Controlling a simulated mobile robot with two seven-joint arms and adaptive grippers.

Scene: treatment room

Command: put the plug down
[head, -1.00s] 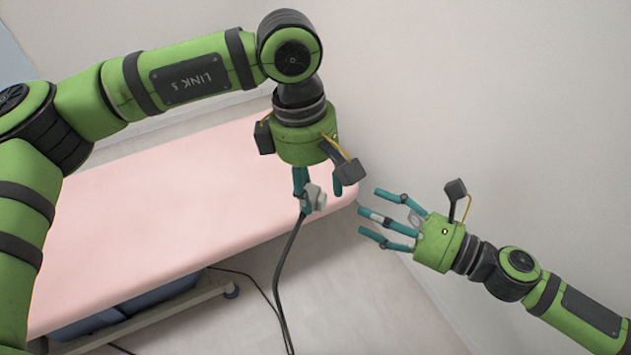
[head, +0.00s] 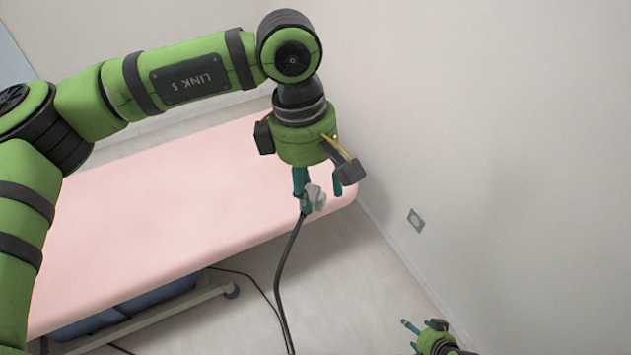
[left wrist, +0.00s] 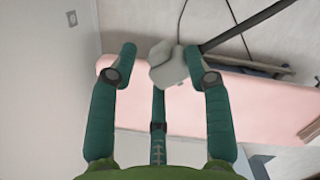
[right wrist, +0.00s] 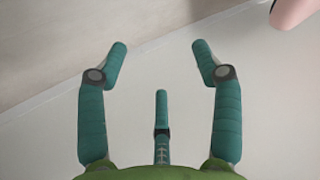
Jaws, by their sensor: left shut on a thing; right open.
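The plug (head: 313,198) is a small grey block with a dark cable (head: 281,270) hanging down from it. My left gripper (head: 318,188) is shut on the plug and holds it in the air over the near right corner of the pink bed. In the left wrist view the plug (left wrist: 168,65) sits between the fingers, against the right one. My right gripper (head: 408,334) is low at the bottom right of the head view, partly cut off. In the right wrist view its fingers (right wrist: 159,55) are spread and empty.
The pink treatment bed (head: 160,215) fills the left and middle, with a wheeled metal frame (head: 150,325) below. A wall socket (head: 416,220) is on the right wall, low down. The floor (head: 350,285) right of the bed is clear apart from the cable.

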